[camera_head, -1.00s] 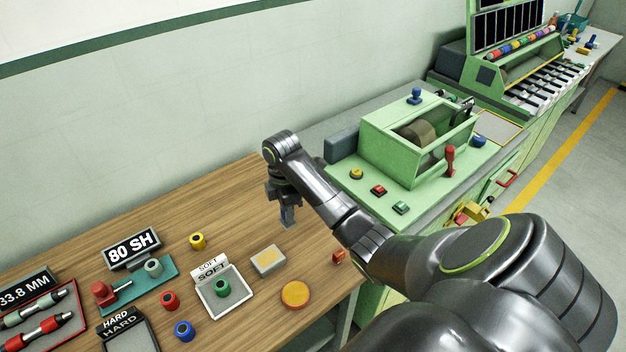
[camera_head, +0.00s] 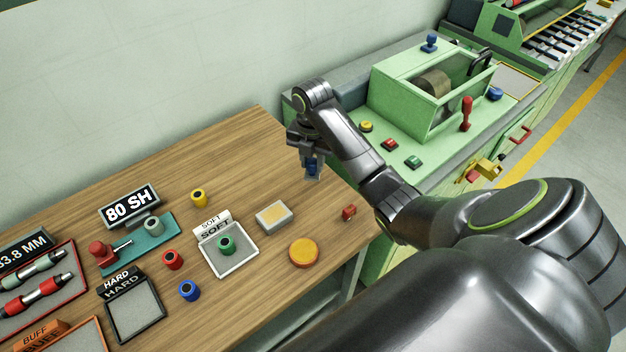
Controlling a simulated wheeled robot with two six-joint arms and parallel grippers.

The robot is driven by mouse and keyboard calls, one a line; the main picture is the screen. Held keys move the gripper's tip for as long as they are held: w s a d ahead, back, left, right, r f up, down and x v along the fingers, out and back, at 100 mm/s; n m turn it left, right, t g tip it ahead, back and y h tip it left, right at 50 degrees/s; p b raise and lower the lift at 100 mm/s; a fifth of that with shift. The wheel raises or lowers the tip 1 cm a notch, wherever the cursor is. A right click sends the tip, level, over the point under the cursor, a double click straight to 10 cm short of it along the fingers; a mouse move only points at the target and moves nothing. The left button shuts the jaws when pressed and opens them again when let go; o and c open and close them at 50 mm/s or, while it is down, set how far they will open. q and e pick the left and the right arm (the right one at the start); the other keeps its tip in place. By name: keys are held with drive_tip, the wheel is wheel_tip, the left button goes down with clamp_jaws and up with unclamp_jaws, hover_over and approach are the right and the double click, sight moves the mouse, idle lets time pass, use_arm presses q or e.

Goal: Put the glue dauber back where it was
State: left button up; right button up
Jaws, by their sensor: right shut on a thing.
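My right gripper (camera_head: 312,172) points down over the back right part of the wooden table (camera_head: 255,150). It is shut on a small blue thing (camera_head: 312,166), mostly hidden by the jaws. This may be the glue dauber, but too little shows to be sure. Whether its lower end touches the table I cannot tell. A round orange-yellow disc (camera_head: 303,252) and a small red block (camera_head: 349,212) lie nearer the front edge. My left gripper is not in view.
A green machine (camera_head: 415,95) with buttons and a red lever stands right of the table. Left are the SOFT tray (camera_head: 232,262) holding a green roller, the HARD tray (camera_head: 135,312), a teal gauge stand (camera_head: 150,240), and red, blue and yellow rollers. Bare wood lies behind them.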

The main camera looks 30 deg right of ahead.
sight(312, 174)
wheel_tip(312, 174, down, 3)
drive_tip(key=shift+f+b, duration=0.2)
drive_tip(key=shift+b, duration=0.7)
wheel_tip(312, 174, down, 4)
drive_tip(key=shift+r+p, duration=0.15)
drive_tip(key=shift+p, duration=0.65)
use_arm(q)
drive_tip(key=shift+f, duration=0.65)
use_arm(e)
drive_tip(key=shift+f, duration=0.35)
drive_tip(key=shift+f, duration=0.1)
drive_tip(key=o, duration=0.9)
